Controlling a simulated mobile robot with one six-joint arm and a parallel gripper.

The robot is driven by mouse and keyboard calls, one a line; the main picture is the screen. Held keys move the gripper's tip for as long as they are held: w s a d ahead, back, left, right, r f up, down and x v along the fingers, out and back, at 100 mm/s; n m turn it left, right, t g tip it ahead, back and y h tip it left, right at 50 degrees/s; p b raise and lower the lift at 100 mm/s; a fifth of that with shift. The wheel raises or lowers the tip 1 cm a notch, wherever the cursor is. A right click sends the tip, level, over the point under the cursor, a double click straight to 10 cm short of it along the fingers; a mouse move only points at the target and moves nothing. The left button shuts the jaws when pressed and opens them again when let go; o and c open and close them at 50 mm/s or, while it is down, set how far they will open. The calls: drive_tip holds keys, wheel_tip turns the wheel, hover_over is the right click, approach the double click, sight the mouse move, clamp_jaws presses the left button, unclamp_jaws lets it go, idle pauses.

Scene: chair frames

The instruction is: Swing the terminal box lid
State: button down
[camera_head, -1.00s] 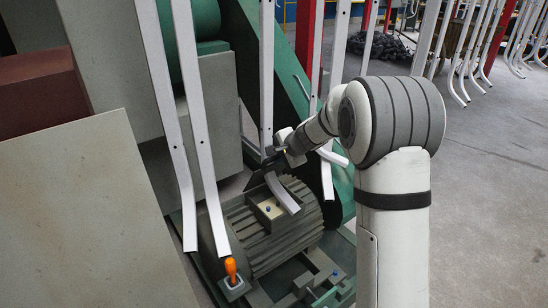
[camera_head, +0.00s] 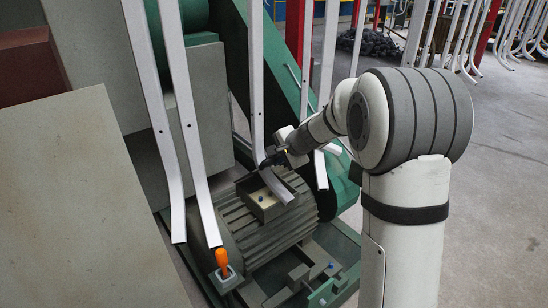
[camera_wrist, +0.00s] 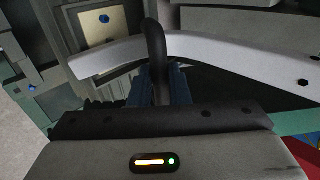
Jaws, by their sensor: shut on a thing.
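The terminal box (camera_head: 266,211) sits on top of the ribbed grey motor. It is open at the top, with a pale inside and a blue knob; the box also shows at the upper left of the wrist view (camera_wrist: 82,26). My gripper (camera_head: 277,158) is at the far side of the box, beside a white chair tube. In the wrist view its blue fingers (camera_wrist: 166,84) are shut on a dark curved bar (camera_wrist: 155,45). Whether this bar belongs to the lid cannot be told. The lid's outline is not clear behind the gripper and tube.
White chair tubes (camera_head: 194,150) hang in front of the machine. One tube (camera_wrist: 225,47) crosses the wrist view close to the fingers. An orange-handled lever (camera_head: 222,258) stands left of the motor. A large beige panel (camera_head: 80,190) fills the left. Open floor (camera_head: 500,200) lies right.

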drive_tip(key=shift+s+d+f+b, duration=0.3)
drive_tip(key=shift+s+f+b, duration=0.15)
drive_tip(key=shift+f+b, duration=0.1)
drive_tip(key=shift+s+d+f+b, duration=0.3)
drive_tip(key=shift+s+f+b, duration=0.1)
drive_tip(key=shift+f+b, duration=0.1)
drive_tip(key=f+b, duration=0.1)
drive_tip(key=b, duration=0.1)
drive_tip(key=s+d+f+b, duration=0.1)
drive_tip(key=f, duration=0.1)
drive_tip(key=s+f+b, duration=0.1)
drive_tip(key=b, duration=0.1)
drive_tip(key=shift+s+d+f+b, duration=0.1)
drive_tip(key=shift+d+f+b, duration=0.1)
drive_tip(key=shift+d+b, duration=0.1)
drive_tip(key=c, duration=1.3)
unclamp_jaws()
drive_tip(key=shift+r, duration=0.1)
